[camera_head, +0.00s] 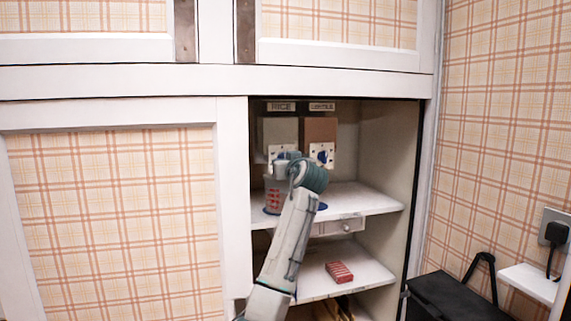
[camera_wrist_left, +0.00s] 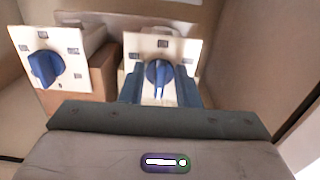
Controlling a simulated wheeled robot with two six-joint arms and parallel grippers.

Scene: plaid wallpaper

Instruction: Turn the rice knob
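The rice dispenser (camera_head: 277,131) is a pale box under a "RICE" label, with a white dial plate low on its front. Its blue knob (camera_wrist_left: 158,73) shows in the left wrist view, on a white plate with small marks. My left gripper (camera_head: 283,165) is in front of this dial and hides most of it in the head view. In the left wrist view the fingers (camera_wrist_left: 160,88) stand apart on either side of the knob's narrow grip, with the gripper open. Contact with the knob cannot be told. My right gripper is out of view.
The brown lentils dispenser (camera_head: 319,130) stands close on the right, with its own blue knob (camera_head: 322,157). Below is a white shelf (camera_head: 368,200) holding a container with red markings (camera_head: 273,198). A red box (camera_head: 339,272) lies on the lower shelf. The cupboard door (camera_head: 232,200) borders the opening on the left.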

